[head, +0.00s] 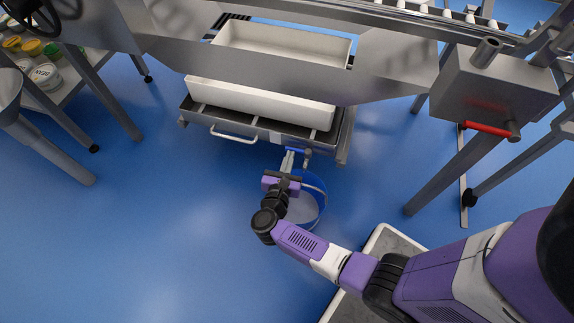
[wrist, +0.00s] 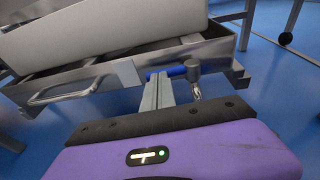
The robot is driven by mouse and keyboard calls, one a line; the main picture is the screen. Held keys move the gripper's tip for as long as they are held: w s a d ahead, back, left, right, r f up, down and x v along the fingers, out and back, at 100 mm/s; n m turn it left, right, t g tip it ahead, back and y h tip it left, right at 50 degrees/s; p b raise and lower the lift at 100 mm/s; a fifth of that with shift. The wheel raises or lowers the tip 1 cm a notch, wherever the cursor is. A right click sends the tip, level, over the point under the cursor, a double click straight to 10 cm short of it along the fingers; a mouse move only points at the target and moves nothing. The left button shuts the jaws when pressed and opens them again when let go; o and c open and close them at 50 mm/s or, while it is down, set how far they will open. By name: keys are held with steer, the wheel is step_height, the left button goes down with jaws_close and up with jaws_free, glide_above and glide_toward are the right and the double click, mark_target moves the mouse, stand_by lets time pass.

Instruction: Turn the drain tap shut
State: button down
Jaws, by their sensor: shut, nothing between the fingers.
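The drain tap (head: 307,160) is a small metal tap with a blue lever, low on the front of the steel drip tray (head: 221,121). In the wrist view the tap (wrist: 193,72) has its blue lever (wrist: 170,72) lying sideways to the left, along the tray's front, and its metal spout pointing down. My gripper (head: 289,154) is shut and empty. In the wrist view its fingertips (wrist: 160,78) are right at the lever, overlapping it from the near side. I cannot tell whether they touch it.
A blue bucket (head: 318,190) stands on the floor below the tap, partly hidden by my wrist. A white tub (head: 262,101) sits in the tray. A grey box with a red handle (head: 486,129) is at the right. Blue floor at the left is clear.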

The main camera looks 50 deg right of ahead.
steer(key=shift+w+d+f, duration=0.1)
steer(key=shift+d, duration=0.05)
steer(key=shift+w+d+b, duration=0.3)
steer(key=shift+d+b, duration=0.25)
steer(key=shift+b, duration=0.15)
